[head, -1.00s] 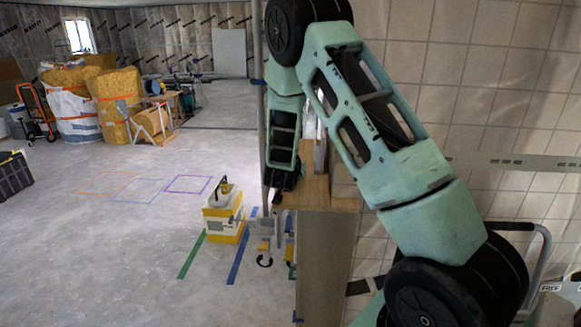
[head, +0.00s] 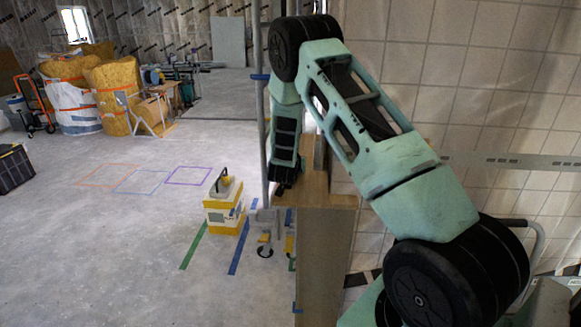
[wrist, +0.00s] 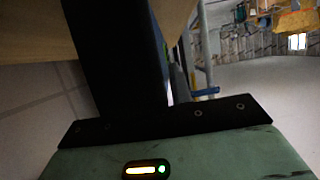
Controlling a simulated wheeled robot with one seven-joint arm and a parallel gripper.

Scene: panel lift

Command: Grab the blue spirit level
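My gripper (head: 280,190) points down at the left end of a wooden ledge (head: 330,201) in the head view. Its fingers are small and dark there, and their gap cannot be made out. In the wrist view a black finger (wrist: 108,55) fills the upper left, beside the wood (wrist: 30,28). A thin blue-green strip (wrist: 159,40) shows along the finger's right edge; I cannot tell whether it is the spirit level. No blue spirit level can be clearly made out in the head view. Whether anything is between the fingers is hidden.
A grey upright pole (head: 264,110) with a blue clamp (head: 259,77) stands just left of my gripper. A yellow-and-white box stack (head: 224,214) stands on the floor further left. A tiled wall (head: 480,90) is at the right. Open floor lies left.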

